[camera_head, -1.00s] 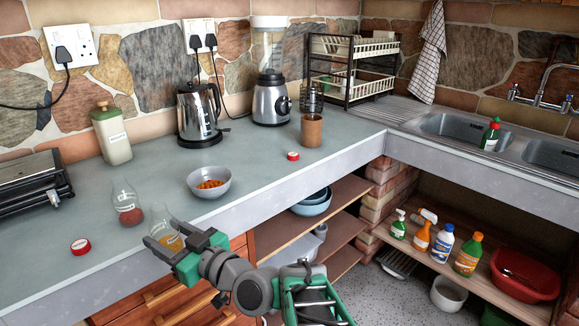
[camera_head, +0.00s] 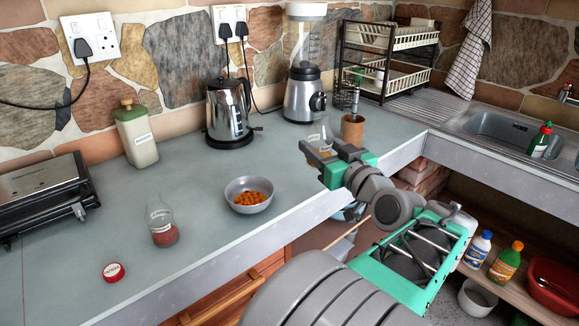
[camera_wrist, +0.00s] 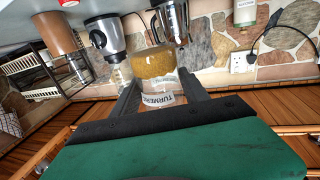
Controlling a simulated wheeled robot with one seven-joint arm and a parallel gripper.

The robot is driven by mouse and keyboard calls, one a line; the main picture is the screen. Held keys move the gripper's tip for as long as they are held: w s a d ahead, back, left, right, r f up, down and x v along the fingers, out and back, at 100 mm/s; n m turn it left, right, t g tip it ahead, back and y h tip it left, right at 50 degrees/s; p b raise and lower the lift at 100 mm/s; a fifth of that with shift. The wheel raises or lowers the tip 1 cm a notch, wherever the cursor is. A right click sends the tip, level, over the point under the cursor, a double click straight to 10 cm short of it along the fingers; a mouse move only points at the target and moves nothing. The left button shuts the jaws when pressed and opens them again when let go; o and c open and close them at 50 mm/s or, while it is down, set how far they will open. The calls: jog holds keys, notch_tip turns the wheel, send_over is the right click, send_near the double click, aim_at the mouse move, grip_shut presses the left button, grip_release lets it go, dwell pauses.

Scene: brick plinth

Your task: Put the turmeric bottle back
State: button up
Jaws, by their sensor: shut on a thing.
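My gripper (camera_head: 318,152) is shut on the clear turmeric bottle (camera_head: 321,134) near the counter's front edge, just left of the brown cup (camera_head: 352,129). In the wrist view the bottle (camera_wrist: 155,66) sits between the two fingers (camera_wrist: 160,85), with yellow powder in it and a white label partly reading TURMERIC. The fingers hide its lower part in the head view, so I cannot tell if it touches the counter. A similar clear bottle with red powder (camera_head: 163,234) stands open at the left of the counter.
A red lid (camera_head: 113,272) lies at the front left. A grey bowl (camera_head: 249,195) of orange food stands mid-counter. Behind are a kettle (camera_head: 229,112), a blender (camera_head: 304,95) and a dish rack (camera_head: 388,58). Another red lid (camera_wrist: 68,3) shows in the wrist view.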

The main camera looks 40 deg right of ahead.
jog(key=shift+s+d+r+h, duration=0.15)
jog(key=shift+d+r+h, duration=0.1)
jog(key=shift+d, duration=0.25)
jog(key=shift+s+d+r+h, duration=0.15)
jog(key=shift+d+h, duration=0.1)
jog(key=shift+d, duration=0.2)
jog(key=w+d+f, duration=0.1)
jog(key=w+f, duration=0.2)
jog(key=w, duration=0.1)
jog(key=w+d+f, duration=0.1)
jog(key=w+f, duration=0.1)
jog(key=w, duration=0.2)
jog(key=w+d+f, duration=0.1)
jog(key=w+f, duration=0.2)
jog(key=w, duration=0.1)
jog(key=shift+w+f+p, duration=0.25)
jog(key=shift+f+p, duration=0.05)
jog(key=shift+f, duration=0.05)
jog(key=shift+w+d+f, duration=0.1)
jog(key=shift+w+f, duration=0.15)
jog(key=shift+f, duration=0.05)
jog(key=f, duration=0.3)
jog(key=shift+w+d+f, duration=0.1)
jog(key=shift+w+f, duration=0.1)
jog(key=shift+w, duration=0.05)
jog(key=shift+f+b, duration=0.35)
jog(key=shift+b, duration=0.1)
jog(key=o, duration=1.5)
jog(key=shift+c, duration=0.2)
jog(key=shift+r, duration=0.1)
